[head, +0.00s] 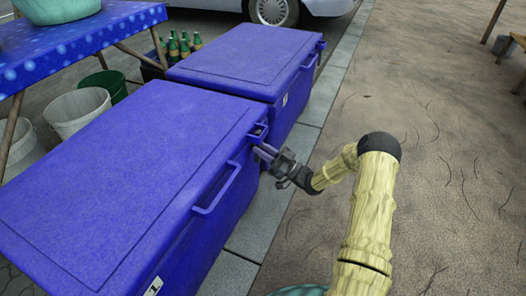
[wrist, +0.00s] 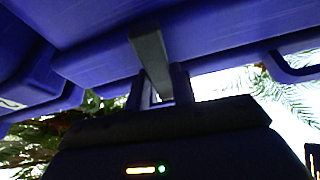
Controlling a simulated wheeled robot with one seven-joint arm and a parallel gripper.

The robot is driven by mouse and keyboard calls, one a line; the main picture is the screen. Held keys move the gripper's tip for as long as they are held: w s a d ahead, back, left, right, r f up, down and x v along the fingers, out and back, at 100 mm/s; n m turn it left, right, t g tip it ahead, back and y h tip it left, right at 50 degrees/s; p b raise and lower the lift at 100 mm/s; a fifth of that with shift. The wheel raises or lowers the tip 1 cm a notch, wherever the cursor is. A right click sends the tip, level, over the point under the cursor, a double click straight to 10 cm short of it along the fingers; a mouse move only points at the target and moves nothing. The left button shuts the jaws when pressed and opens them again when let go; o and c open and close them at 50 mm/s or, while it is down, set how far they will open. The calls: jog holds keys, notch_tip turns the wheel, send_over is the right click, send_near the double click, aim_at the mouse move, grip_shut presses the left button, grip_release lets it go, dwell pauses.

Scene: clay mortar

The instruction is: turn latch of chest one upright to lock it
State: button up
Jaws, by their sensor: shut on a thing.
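Chest one (head: 120,180), a blue lidded chest with a "1" label, stands at the left front in the head view. My gripper (head: 262,151) is at the upper right corner of its front side, beyond the blue handle (head: 220,190). In the wrist view a dark grey bar, the latch (wrist: 150,52), comes from under the blue lid edge and runs between my fingers (wrist: 161,90). My gripper is shut on the latch. The bar looks slightly tilted in that picture. In the head view the latch is mostly hidden by my fingers.
A second blue chest (head: 245,60) stands just behind chest one. A blue-clothed table (head: 75,45), a white bucket (head: 80,110) and a green bucket (head: 106,86) are at the left. Green bottles (head: 180,47) stand behind. Open ground (head: 440,150) lies to the right.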

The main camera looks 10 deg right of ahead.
jog(key=shift+f+n+g+y, duration=0.1)
jog(key=shift+n+g+y, duration=0.3)
jog(key=shift+n, duration=0.5)
jog(key=shift+d, duration=0.1)
jog(key=o, duration=1)
jog(key=p+v, duration=0.6)
jog(key=v, duration=1.1)
jog(key=shift+d, duration=0.2)
